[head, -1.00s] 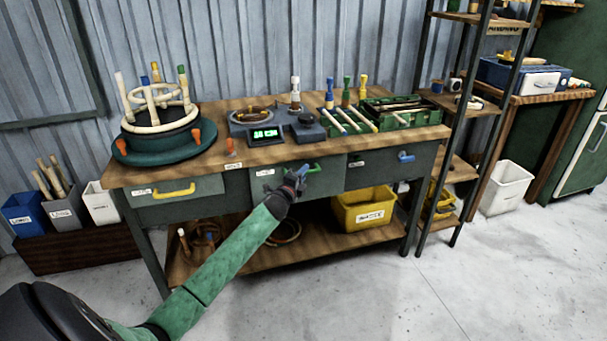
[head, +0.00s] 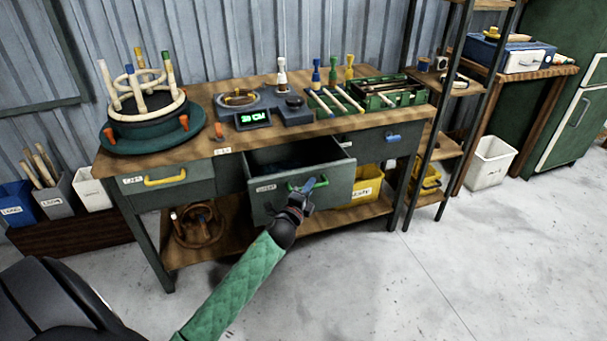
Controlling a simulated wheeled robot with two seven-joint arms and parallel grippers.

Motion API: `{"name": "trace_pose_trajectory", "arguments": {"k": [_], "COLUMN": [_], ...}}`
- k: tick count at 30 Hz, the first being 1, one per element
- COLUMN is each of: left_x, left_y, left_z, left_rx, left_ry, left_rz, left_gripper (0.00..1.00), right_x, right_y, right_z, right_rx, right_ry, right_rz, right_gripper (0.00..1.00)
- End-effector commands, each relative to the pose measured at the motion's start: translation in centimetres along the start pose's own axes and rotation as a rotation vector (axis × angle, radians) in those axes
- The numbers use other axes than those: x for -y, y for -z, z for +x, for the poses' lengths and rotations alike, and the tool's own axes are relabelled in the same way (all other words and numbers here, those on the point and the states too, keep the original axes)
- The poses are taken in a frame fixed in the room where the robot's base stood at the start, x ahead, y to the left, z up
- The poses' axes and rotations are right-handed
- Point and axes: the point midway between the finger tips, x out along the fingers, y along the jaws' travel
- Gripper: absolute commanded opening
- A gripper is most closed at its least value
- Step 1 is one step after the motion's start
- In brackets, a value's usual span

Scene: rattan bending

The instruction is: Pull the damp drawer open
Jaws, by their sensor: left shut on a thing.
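The middle drawer (head: 333,187) of the workbench stands pulled well out, and its dark inside shows behind the front. Its front carries a small white label too small to read for sure, and a green handle (head: 318,182). My left gripper (head: 305,186) is shut on this green handle, and the blue fingers hide part of it. The left arm comes in from the bottom of the picture. What lies in the drawer is too dark to tell. My right gripper is not in view.
A shut drawer with a yellow handle (head: 165,179) is at left, one with a blue handle (head: 393,138) at right. The bench top (head: 190,149) bears a turntable with a rattan frame (head: 150,108). A yellow bin (head: 366,186) sits below. The floor in front is clear.

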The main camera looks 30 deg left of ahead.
Motion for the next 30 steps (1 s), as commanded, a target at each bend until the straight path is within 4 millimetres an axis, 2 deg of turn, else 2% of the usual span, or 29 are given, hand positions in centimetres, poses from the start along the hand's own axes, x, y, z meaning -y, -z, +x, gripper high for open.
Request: {"name": "trace_pose_trajectory", "arguments": {"k": [6, 16, 17, 20, 30], "left_x": [0.19, 0.19, 0.19, 0.21, 0.23], "left_y": [1.12, 1.19, 1.19, 1.18, 1.18], "left_z": [-1.15, -1.22, -1.21, -1.2, -1.38], "left_rx": [0.0, 0.0, 0.0, 0.0, 0.0], "left_ry": [-0.002, -0.001, -0.001, -0.001, 0.0], "left_rz": [0.0, 0.0, 0.0, 0.0, 0.0], "left_gripper": [0.0, 0.0, 0.16, 0.36, 0.36], "right_x": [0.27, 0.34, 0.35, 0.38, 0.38], "right_y": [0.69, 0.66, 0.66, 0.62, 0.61], "right_z": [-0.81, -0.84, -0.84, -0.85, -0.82], "right_rx": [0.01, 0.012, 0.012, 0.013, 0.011], "right_ry": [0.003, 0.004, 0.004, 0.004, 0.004], "right_rz": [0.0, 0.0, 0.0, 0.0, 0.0], "right_gripper": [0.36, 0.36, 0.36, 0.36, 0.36]}}
